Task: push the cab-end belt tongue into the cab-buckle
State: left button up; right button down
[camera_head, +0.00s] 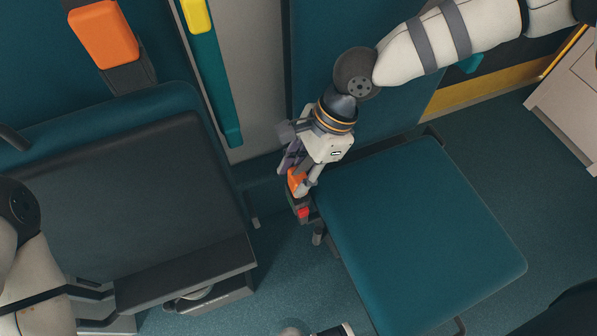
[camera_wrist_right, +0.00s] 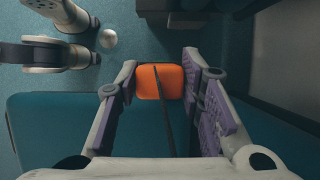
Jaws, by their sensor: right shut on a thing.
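My right gripper (camera_head: 299,186) is shut on an orange piece (camera_head: 295,182), which looks like the grip of the belt tongue, beside the teal seat. The orange piece also shows between the fingers of my right gripper (camera_wrist_right: 165,85) in the right wrist view (camera_wrist_right: 161,76), with a thin dark line running over it. A dark buckle with a red button (camera_head: 303,213) sits just below the orange piece in the head view. They look very close; I cannot tell whether the tongue's metal is in the buckle.
The teal seat (camera_head: 415,235) is right of the gripper, and a dark seat (camera_head: 130,200) is to the left. A narrow strip of floor (camera_head: 285,260) lies between them. Orange (camera_head: 103,35) and yellow (camera_head: 196,15) blocks are on the wall. A pale cabinet (camera_head: 572,95) is at the right.

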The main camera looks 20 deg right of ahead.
jog(key=shift+w+a+r, duration=0.15)
jog(key=shift+a+r, duration=0.1)
jog(key=shift+r, duration=0.1)
jog(key=shift+f, duration=0.15)
jog(key=shift+s+d, duration=0.1)
jog(key=shift+s, duration=0.1)
dwell(0.3)
jog(key=shift+w+p, duration=0.1)
jog(key=shift+p, duration=0.45)
jog(key=shift+f, duration=0.55)
dwell(0.4)
jog(key=c, duration=1)
grip_release()
